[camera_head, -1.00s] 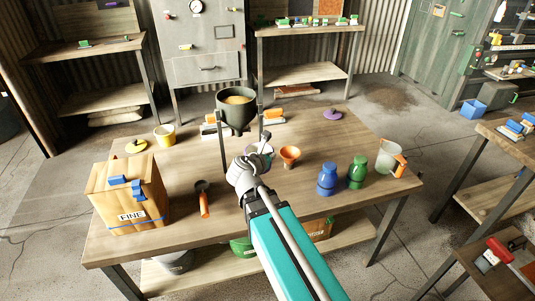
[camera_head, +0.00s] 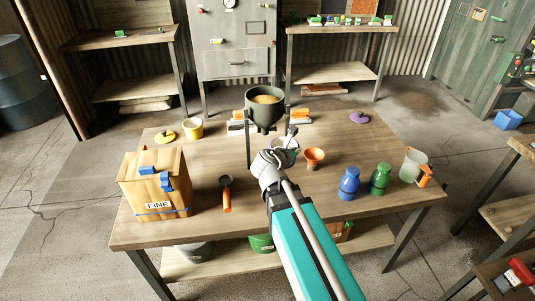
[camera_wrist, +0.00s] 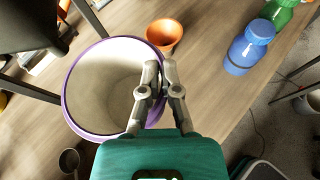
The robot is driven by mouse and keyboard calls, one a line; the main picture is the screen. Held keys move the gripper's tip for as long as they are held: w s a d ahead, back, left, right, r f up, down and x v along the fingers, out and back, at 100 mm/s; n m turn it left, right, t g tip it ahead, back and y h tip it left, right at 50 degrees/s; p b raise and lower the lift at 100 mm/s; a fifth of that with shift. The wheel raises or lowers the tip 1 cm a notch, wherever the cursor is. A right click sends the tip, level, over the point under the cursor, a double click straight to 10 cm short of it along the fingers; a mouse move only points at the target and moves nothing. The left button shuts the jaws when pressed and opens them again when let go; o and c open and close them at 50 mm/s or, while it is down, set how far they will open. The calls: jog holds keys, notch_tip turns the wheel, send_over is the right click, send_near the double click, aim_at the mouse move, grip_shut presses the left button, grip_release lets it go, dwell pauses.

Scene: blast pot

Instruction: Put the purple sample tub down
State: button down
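The purple sample tub (camera_wrist: 98,84) is pale inside with a purple rim, and its open top faces the wrist camera. It looks empty. My gripper (camera_wrist: 160,68) straddles the tub's right wall, with one finger inside the rim and the other outside, pinched close on it. In the head view the tub (camera_head: 286,144) is partly hidden behind my gripper (camera_head: 273,160), just in front of the hopper stand. I cannot tell whether its base touches the wooden table (camera_head: 300,205).
A dark hopper (camera_head: 262,108) on a stand rises just behind the tub. An orange funnel (camera_head: 314,158) stands close on the right, with a blue bottle (camera_head: 349,184) and green bottle (camera_head: 380,179) beyond. An orange-handled scoop (camera_head: 226,196) and FINE box (camera_head: 155,185) are left.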

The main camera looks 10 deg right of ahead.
notch_tip(320, 180, up, 8)
jog(key=p, duration=0.7)
jog(key=shift+s+f, duration=0.1)
jog(key=shift+s, duration=0.1)
